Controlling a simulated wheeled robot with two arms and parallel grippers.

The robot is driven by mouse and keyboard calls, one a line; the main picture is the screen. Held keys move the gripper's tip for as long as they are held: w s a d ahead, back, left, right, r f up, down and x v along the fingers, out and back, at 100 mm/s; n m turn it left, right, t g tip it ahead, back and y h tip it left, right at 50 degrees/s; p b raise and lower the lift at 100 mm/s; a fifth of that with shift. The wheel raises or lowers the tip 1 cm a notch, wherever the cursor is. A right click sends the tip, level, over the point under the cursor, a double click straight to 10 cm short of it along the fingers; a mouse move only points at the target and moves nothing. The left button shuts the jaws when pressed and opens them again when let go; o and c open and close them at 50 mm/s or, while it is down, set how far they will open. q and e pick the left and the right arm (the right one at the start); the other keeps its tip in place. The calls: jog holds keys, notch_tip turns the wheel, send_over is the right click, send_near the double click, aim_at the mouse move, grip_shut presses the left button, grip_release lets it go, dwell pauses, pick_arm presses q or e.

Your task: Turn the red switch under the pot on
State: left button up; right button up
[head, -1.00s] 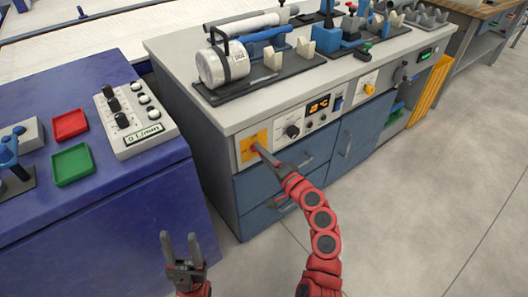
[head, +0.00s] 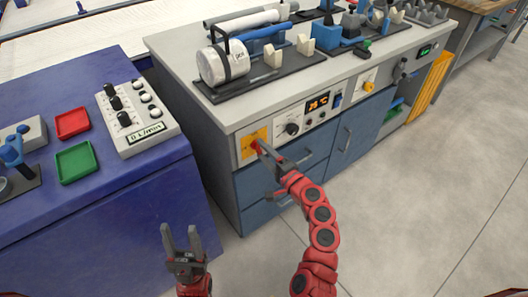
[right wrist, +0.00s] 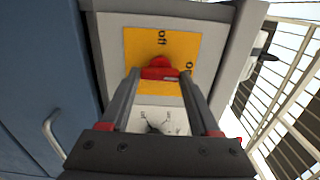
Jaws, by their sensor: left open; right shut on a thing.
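The red switch (right wrist: 160,68) sits on a yellow plate (right wrist: 195,50) marked "off" at the top, with a partly hidden label at right. In the head view, the plate (head: 248,138) is on the front of the grey bench, below the white pot (head: 222,62). My right gripper (right wrist: 160,78) is shut on the red switch, one finger on each side. It also shows at the plate in the head view (head: 260,147). My left gripper (head: 181,238) is open and empty in front of the blue bench. I cannot tell exactly which way the switch points.
Right of the plate are a black dial (head: 292,129), a lit orange display (head: 318,102) and a yellow knob (head: 368,87). Blue drawers (head: 262,186) lie below. The blue bench (head: 110,215) stands at left. The floor (head: 430,200) at right is clear.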

jog(key=shift+f, duration=0.1)
jog(key=o, duration=1.4)
jog(key=shift+c, duration=0.2)
jog(key=v, duration=1.7)
jog(key=shift+s, duration=0.15)
jog(key=shift+d, duration=0.1)
